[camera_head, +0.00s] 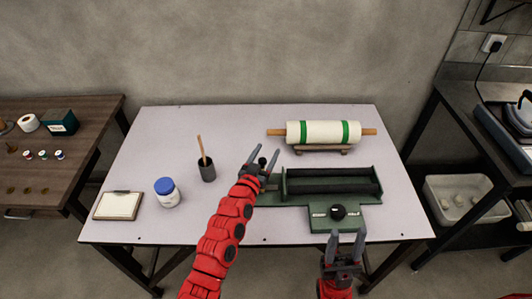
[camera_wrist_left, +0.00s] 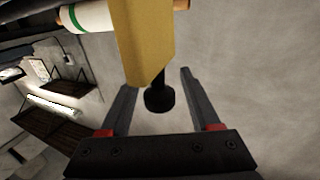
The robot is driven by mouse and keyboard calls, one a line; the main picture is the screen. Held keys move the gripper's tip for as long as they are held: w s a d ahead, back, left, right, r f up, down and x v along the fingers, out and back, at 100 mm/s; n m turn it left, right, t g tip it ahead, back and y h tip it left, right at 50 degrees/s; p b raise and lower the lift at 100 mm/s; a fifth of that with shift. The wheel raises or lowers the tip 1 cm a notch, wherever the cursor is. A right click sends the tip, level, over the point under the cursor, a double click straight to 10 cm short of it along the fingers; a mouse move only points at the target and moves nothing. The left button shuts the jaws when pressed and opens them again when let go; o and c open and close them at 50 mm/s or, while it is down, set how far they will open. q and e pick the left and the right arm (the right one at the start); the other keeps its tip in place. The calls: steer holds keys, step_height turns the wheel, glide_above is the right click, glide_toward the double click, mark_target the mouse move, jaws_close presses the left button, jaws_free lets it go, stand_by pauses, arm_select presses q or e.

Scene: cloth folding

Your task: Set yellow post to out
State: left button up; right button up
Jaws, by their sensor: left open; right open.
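In the left wrist view, a yellow post (camera_wrist_left: 143,40) comes down from the top, with a black round knob (camera_wrist_left: 160,98) at its end. The knob lies between the open fingers of my left gripper (camera_wrist_left: 159,82), with gaps at both sides. In the head view, my left gripper (camera_head: 265,156) is at the left end of a green machine (camera_head: 362,198) with dark rollers. The black knob shows between its fingertips there, and the yellow of the post is hidden. My right gripper (camera_head: 347,233) is open and empty, just in front of the machine's front panel.
A black dial (camera_head: 338,212) sits on the machine's labelled panel. A white roll with green bands (camera_head: 322,132) lies behind on a stand. A dark cup with a stick (camera_head: 206,170), a blue-lidded jar (camera_head: 168,193) and a clipboard (camera_head: 118,206) stand left. The table's (camera_head: 150,145) back left is clear.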

arm_select(q)
steer(key=shift+c, duration=0.2)
jaws_close()
stand_by(1.1)
